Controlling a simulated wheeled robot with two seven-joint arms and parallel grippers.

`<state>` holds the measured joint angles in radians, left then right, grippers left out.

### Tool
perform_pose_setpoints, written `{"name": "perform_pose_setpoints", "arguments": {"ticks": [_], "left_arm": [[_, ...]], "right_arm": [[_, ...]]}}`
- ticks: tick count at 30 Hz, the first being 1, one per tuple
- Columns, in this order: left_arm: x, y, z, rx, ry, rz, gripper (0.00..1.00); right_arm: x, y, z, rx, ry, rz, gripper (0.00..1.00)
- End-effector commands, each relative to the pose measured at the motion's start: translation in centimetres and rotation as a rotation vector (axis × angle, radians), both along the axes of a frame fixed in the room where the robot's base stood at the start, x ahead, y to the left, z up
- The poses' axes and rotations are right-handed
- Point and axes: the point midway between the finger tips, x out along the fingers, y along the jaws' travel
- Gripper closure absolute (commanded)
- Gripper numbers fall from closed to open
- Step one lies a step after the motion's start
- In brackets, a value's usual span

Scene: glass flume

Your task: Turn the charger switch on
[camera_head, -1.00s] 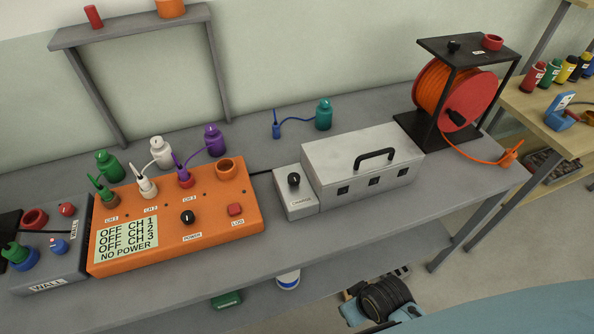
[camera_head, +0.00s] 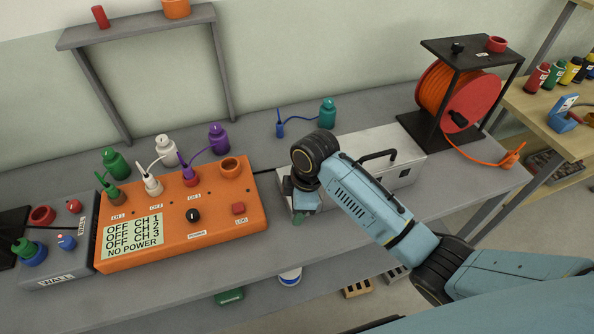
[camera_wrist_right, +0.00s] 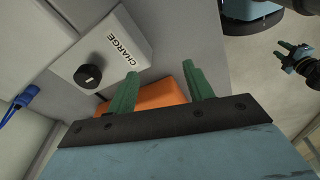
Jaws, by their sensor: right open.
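The charger switch is a black round knob (camera_wrist_right: 88,75) on a small grey box (camera_wrist_right: 115,45) labelled CHARGE. The wrist view shows it clear of the fingers; its pointer direction is hard to read. My right gripper (camera_head: 304,203) is over the front of that box. In the wrist view its two green fingers (camera_wrist_right: 161,88) are apart and empty, with the knob to their left. Green fingers of what looks like my left gripper (camera_wrist_right: 290,54) show at the far right, too small to judge.
The light-grey charger case (camera_head: 400,142) with a black handle stands right of the box, partly behind my arm. An orange power unit (camera_head: 225,205) stands left, its screen (camera_head: 133,236) reading OFF for three channels and NO POWER. A cable reel (camera_head: 470,100) stands at the back right.

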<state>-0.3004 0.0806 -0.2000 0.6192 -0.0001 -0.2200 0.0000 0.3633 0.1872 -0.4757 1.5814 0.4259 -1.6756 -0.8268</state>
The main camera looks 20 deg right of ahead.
Motion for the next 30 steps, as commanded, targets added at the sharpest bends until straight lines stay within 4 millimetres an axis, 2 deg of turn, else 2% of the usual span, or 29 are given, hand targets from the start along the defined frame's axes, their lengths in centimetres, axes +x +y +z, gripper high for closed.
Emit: {"name": "perform_pose_setpoints", "arguments": {"ticks": [1,6,10,15,20,30], "left_arm": [[0.0,0.0,0.1,0.0,0.0,0.0,0.64],[0.0,0.0,0.3,0.0,0.001,0.0,0.64],[0.0,0.0,0.4,0.0,0.001,0.0,0.64],[0.0,0.0,0.4,0.0,0.0,0.0,0.64],[0.0,0.0,0.4,0.0,0.0,0.0,0.64],[0.0,0.0,0.0,0.0,-0.001,0.0,0.64]], "right_arm": [[2.1,-0.2,1.8,-0.027,-0.007,0.079,0.48],[6.8,-1.3,7.1,-0.106,0.013,0.335,0.48],[8.9,-2.3,10.4,-0.146,0.03,0.458,0.48],[10.0,-2.9,12.3,-0.165,0.043,0.531,0.48],[10.0,-2.9,11.2,-0.167,0.047,0.541,0.48],[9.9,-2.9,4.1,-0.167,0.046,0.539,0.48]]}}
